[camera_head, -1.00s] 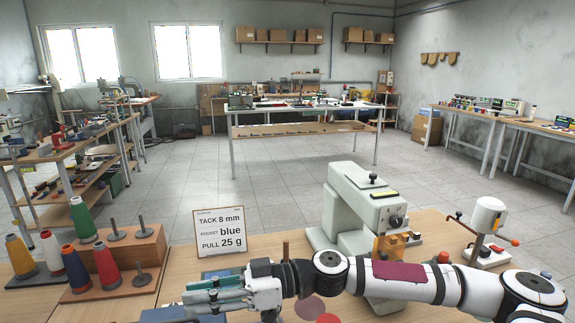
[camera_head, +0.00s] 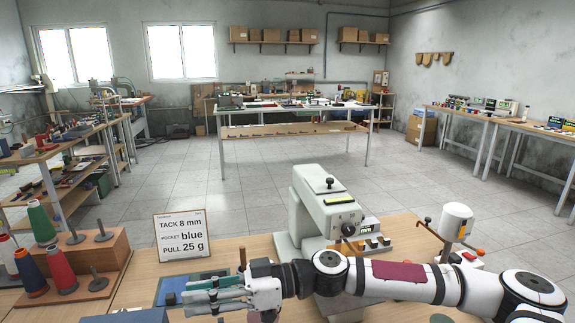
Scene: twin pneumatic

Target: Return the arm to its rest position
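My arm, white with black joints and a dark red panel, stretches from the lower right across the front of the workbench (camera_head: 125,293). My gripper (camera_head: 190,297) is at its left end, low in the picture, with pale grey-green fingers pointing left. I see nothing held between the fingers, but the angle does not show whether they are apart or together. It shows in front of a blue-green mat (camera_head: 170,287). The arm hides the lower part of a pale green machine (camera_head: 310,205).
A sign (camera_head: 181,236) stands behind the gripper. Thread cones (camera_head: 60,270) stand on a wooden rack (camera_head: 112,257) at left. A white-headed device (camera_head: 456,221) stands behind the arm at right. Open tiled floor lies beyond the bench, before the far table (camera_head: 295,137).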

